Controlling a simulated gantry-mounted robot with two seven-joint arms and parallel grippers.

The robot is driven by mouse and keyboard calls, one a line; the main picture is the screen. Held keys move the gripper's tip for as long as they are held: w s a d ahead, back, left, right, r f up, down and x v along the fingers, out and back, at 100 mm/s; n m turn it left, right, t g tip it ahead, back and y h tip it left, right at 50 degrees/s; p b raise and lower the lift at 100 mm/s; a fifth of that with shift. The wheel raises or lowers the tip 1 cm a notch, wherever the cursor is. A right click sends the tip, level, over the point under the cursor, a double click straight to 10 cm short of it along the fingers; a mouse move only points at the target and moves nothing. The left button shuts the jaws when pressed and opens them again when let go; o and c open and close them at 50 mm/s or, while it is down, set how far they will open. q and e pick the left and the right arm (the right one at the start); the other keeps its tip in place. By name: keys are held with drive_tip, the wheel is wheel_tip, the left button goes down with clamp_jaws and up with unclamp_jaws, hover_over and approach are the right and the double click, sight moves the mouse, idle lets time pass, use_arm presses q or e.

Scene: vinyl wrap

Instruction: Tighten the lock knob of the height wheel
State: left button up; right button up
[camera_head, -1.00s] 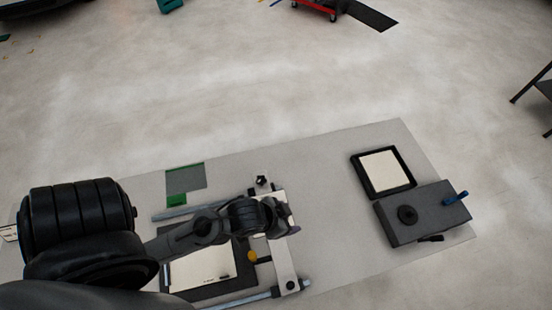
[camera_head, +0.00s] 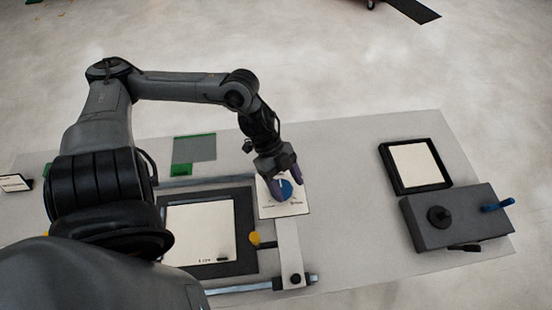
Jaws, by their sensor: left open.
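I cannot tell which part is the height wheel's lock knob. My left gripper is well left of this box. My right gripper is not in view.
A black-framed panel (camera_head: 395,176) lies behind the box. A pale sheet on a black board (camera_head: 246,220), a yellow knob (camera_head: 254,238) and a crossbar (camera_head: 289,247) on a rail lie left and front of the gripper. Bare table separates the card from the box.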

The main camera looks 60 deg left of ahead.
use_arm(q)
drive_tip(key=w+a+r+m+g+y+b, duration=0.1)
drive_tip(key=w+a+r+g+y+b, duration=0.2)
drive_tip(key=a+y+b, duration=0.7)
drive_tip(key=a+f, duration=0.1)
drive_tip(key=f, duration=0.2)
drive_tip(key=a+f+t+h, duration=0.1)
drive_tip(key=f, duration=0.2)
drive_tip(key=a+f+h+b, duration=0.1)
drive_tip(key=f, duration=0.2)
drive_tip(key=shift+w+a, duration=0.15)
drive_tip(key=shift+m, duration=0.3)
drive_tip(key=c, duration=1)
